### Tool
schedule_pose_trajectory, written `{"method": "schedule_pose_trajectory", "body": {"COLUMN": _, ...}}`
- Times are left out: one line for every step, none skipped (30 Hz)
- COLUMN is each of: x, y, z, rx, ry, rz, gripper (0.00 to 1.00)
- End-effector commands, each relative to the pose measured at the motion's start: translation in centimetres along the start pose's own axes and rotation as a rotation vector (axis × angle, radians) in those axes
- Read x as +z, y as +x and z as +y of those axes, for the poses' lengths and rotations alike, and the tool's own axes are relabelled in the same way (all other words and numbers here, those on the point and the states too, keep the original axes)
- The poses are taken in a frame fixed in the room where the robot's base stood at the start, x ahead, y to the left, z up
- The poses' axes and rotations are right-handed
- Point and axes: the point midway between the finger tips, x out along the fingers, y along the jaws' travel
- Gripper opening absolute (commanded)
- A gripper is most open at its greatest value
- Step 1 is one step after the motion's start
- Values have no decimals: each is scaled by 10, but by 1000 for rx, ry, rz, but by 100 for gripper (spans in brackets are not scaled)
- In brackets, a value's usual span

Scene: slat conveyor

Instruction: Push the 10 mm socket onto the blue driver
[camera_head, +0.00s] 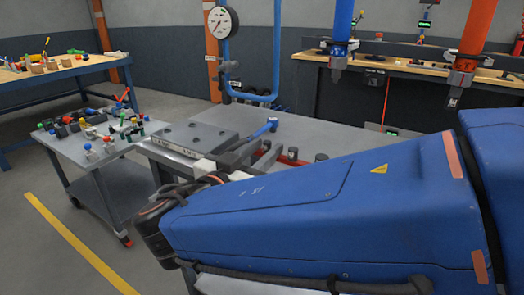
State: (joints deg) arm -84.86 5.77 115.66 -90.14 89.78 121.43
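A blue driver (262,131) shows as a slim blue shape with a rounded end, just beyond the dark fingers of my gripper (250,156). I cannot tell whether it touches them or lies on the bench. My gripper is low over the grey workbench (345,141), its near side hidden by my blue arm. Whether it is open or shut does not show. Small dark sockets stand on the bench right of it, one (293,153) by a red-orange patch and another (321,157) farther right. Which is 10 mm cannot be read.
A grey slab with holes (198,137) lies on the bench left of the driver. A cart (62,142) with many small coloured parts stands left. Blue and orange hanging columns (341,22) are behind. My arm covers the bench's near right.

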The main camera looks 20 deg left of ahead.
Motion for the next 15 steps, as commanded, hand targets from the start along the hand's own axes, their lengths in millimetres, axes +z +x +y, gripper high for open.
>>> {"method": "schedule_pose_trajectory", "body": {"x": 0, "y": 0, "z": 0, "rx": 0, "ry": 0, "rz": 0, "gripper": 33}}
{"method": "schedule_pose_trajectory", "body": {"x": 0, "y": 0, "z": 0, "rx": 0, "ry": 0, "rz": 0, "gripper": 26}}
{"method": "schedule_pose_trajectory", "body": {"x": 0, "y": 0, "z": 0, "rx": 0, "ry": 0, "rz": 0, "gripper": 16}}
{"method": "schedule_pose_trajectory", "body": {"x": 0, "y": 0, "z": 0, "rx": 0, "ry": 0, "rz": 0, "gripper": 9}}
{"method": "schedule_pose_trajectory", "body": {"x": 0, "y": 0, "z": 0, "rx": 0, "ry": 0, "rz": 0, "gripper": 2}}
{"method": "schedule_pose_trajectory", "body": {"x": 0, "y": 0, "z": 0, "rx": 0, "ry": 0, "rz": 0, "gripper": 0}}
{"method": "schedule_pose_trajectory", "body": {"x": 0, "y": 0, "z": 0, "rx": 0, "ry": 0, "rz": 0, "gripper": 0}}
{"method": "schedule_pose_trajectory", "body": {"x": 0, "y": 0, "z": 0, "rx": 0, "ry": 0, "rz": 0, "gripper": 0}}
{"method": "schedule_pose_trajectory", "body": {"x": 0, "y": 0, "z": 0, "rx": 0, "ry": 0, "rz": 0, "gripper": 0}}
{"method": "schedule_pose_trajectory", "body": {"x": 0, "y": 0, "z": 0, "rx": 0, "ry": 0, "rz": 0, "gripper": 0}}
{"method": "schedule_pose_trajectory", "body": {"x": 0, "y": 0, "z": 0, "rx": 0, "ry": 0, "rz": 0, "gripper": 0}}
{"method": "schedule_pose_trajectory", "body": {"x": -1, "y": 0, "z": 0, "rx": 0, "ry": 0, "rz": 0, "gripper": 0}}
{"method": "schedule_pose_trajectory", "body": {"x": -1, "y": 0, "z": 0, "rx": 0, "ry": 1, "rz": 0, "gripper": 0}}
{"method": "schedule_pose_trajectory", "body": {"x": -2, "y": 0, "z": 0, "rx": 0, "ry": 1, "rz": 0, "gripper": 0}}
{"method": "schedule_pose_trajectory", "body": {"x": -3, "y": 0, "z": 0, "rx": 0, "ry": 1, "rz": 0, "gripper": 0}}
